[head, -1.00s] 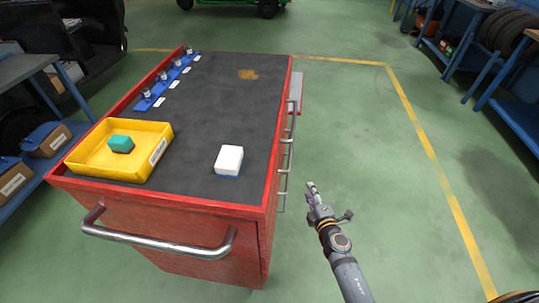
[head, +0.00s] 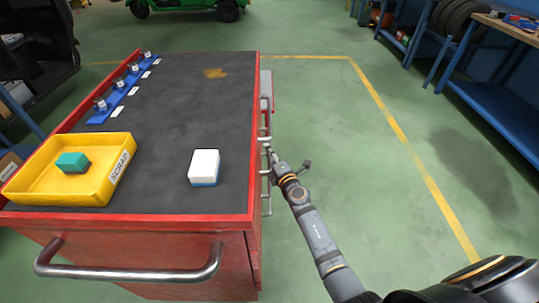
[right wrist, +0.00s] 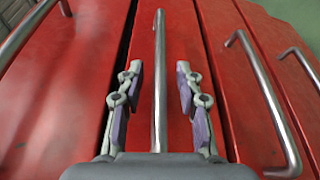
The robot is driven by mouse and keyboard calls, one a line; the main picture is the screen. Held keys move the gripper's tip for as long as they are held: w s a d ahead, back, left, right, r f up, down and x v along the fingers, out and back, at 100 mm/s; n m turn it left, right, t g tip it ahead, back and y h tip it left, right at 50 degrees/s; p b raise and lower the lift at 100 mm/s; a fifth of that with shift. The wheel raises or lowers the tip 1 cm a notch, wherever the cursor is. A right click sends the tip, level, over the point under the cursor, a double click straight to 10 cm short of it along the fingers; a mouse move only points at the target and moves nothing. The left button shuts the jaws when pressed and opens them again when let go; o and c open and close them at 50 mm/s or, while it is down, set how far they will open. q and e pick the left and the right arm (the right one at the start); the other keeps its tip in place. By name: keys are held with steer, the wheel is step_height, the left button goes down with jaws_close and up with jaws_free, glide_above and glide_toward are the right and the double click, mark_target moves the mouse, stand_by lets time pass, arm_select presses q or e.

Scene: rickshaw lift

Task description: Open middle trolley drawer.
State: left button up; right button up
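The red trolley (head: 250,130) stands left of centre in the head view, with drawer handles along its right side. My right gripper (head: 268,156) is at that side, by the handles. In the right wrist view my right gripper (right wrist: 159,85) is open, with one finger on each side of a metal bar handle (right wrist: 159,40). Neither finger visibly touches it. The handle is on a red drawer front (right wrist: 178,40); which drawer this is, I cannot tell for certain. Another handle (right wrist: 262,95) lies to the right and one (right wrist: 28,28) to the left. My left gripper is out of view.
On the trolley top are a yellow scrap bin (head: 110,185) with a green block (head: 72,162), a white-and-blue block (head: 204,166) and a blue rack (head: 105,115). A push handle (head: 130,273) is at the near end. Floor right of the trolley is clear up to the blue shelves (head: 500,110).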

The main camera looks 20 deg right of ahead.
steer(key=shift+w, duration=0.2)
jaws_close()
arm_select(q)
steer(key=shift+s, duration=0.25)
